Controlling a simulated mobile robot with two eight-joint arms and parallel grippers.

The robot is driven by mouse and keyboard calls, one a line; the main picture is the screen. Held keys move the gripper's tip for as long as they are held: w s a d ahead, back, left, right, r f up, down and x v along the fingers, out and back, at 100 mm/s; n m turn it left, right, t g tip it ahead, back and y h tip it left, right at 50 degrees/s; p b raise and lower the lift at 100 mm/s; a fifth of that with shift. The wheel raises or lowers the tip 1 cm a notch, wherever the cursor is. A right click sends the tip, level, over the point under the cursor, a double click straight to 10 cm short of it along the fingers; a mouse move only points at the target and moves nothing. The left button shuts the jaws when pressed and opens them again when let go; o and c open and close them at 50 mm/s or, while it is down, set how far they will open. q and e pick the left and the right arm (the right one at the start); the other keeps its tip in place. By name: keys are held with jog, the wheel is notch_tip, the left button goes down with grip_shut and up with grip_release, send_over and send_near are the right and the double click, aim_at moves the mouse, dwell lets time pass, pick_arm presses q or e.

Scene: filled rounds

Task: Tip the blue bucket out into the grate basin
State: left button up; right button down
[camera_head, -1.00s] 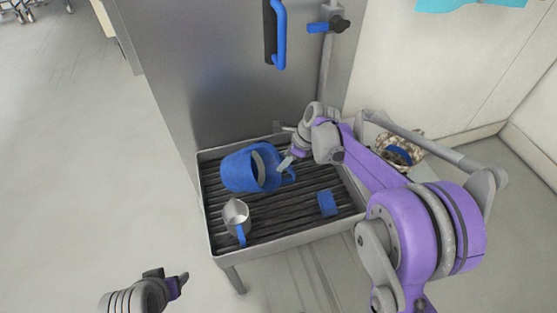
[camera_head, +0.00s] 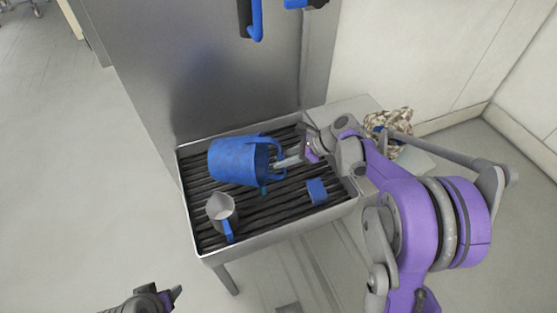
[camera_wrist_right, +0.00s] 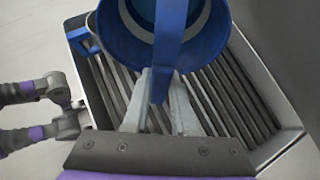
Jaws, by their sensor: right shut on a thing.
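The blue bucket (camera_head: 235,161) is held on its side over the grate basin (camera_head: 259,237), its mouth turned to the right and somewhat down. My right gripper (camera_head: 277,164) is shut on the bucket's handle. In the right wrist view the gripper (camera_wrist_right: 160,85) has its two pale fingers on either side of the blue handle strap, with the bucket (camera_wrist_right: 110,35) just beyond. I cannot make out loose contents leaving the bucket. The basin's dark slats lie below. My left gripper (camera_head: 176,294) is low at the left, away from the basin; its jaw state is unclear.
A metal jug with a blue handle (camera_head: 221,208) stands on the grate at front left. A blue block (camera_head: 317,191) lies at front right. A grey panel with blue handles (camera_head: 200,70) rises behind the basin. A patterned bundle (camera_head: 392,128) sits to the right. Floor at left is clear.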

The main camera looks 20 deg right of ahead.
pick_arm(q)
jog(key=shift+f+b, duration=2.25)
jog(key=shift+f, duration=0.55)
pick_arm(e)
jog(key=shift+s+d+f+t+y, duration=0.35)
jog(key=shift+d+f+y, duration=0.2)
jog(key=shift+y, duration=0.2)
jog(key=shift+s+d+f+t+y, duration=0.2)
jog(key=shift+d+f+t+y, duration=0.3)
jog(key=shift+y, duration=0.25)
